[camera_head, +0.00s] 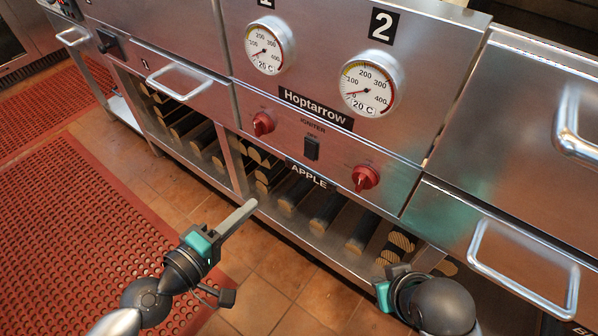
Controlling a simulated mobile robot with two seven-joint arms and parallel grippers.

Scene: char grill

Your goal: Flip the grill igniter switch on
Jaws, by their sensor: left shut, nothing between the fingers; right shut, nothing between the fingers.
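The igniter switch (312,148) is a small black rocker under the word IGNITER on the steel grill front (300,75). It sits between two red knobs, one at its left (263,123) and one at its right (365,178). The picture is too small to tell which way the rocker is tipped. My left gripper (236,219) is shut and empty, below and left of the switch, apart from the grill front. My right gripper (391,276) is shut and empty, low and right of the switch, partly hidden by its own wrist.
Two round gauges, one left (270,45) and one right (370,84), sit above the switch. A Hoptarrow label (316,108) lies between. Handles stick out at left (187,83) and lower right (522,268). Logs (290,192) fill the shelf below. A red mat (75,225) covers the left floor.

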